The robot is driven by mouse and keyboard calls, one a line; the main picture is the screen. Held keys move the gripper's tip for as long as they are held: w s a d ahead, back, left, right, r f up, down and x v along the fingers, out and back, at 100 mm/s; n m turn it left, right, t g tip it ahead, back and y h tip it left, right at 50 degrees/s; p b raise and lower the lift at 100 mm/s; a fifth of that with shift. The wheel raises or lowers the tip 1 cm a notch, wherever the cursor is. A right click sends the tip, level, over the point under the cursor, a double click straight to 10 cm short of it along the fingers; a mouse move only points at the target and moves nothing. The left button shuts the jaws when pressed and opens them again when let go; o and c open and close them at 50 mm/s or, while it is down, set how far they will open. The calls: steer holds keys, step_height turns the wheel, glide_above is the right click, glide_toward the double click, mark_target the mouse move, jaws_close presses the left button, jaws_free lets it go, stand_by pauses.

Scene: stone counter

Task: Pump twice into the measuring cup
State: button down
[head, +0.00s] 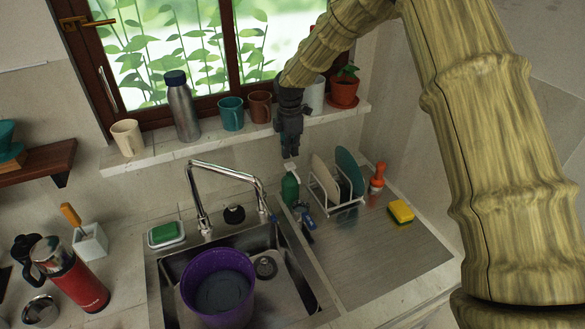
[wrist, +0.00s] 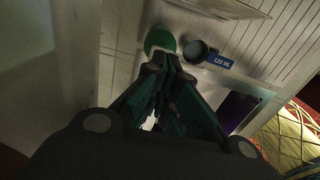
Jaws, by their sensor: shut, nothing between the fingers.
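A green pump bottle (head: 290,190) with a pale pump head (head: 290,168) stands behind the sink, left of the dish rack. Its green body (wrist: 160,40) also shows in the wrist view, partly hidden behind my fingers. The measuring cup (head: 307,222) is small, with a blue handle, just in front of the bottle. In the wrist view the dark cup (wrist: 195,52) has a blue handle marked "120 ML" and sits right beside the bottle. My gripper (head: 290,156) is shut and empty, pointing down just above the pump head. I cannot tell whether it touches the pump.
A dish rack (head: 340,205) with plates stands close on the right. The tall faucet (head: 225,168) is on the left, over the sink holding a purple pot (head: 218,285). The windowsill (head: 240,138) with mugs and a flask is behind. The drainboard (head: 385,255) is mostly clear.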

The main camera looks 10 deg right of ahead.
step_height(320, 180, up, 4)
steer(key=shift+r+p, duration=0.15)
steer(key=shift+p, duration=1.05)
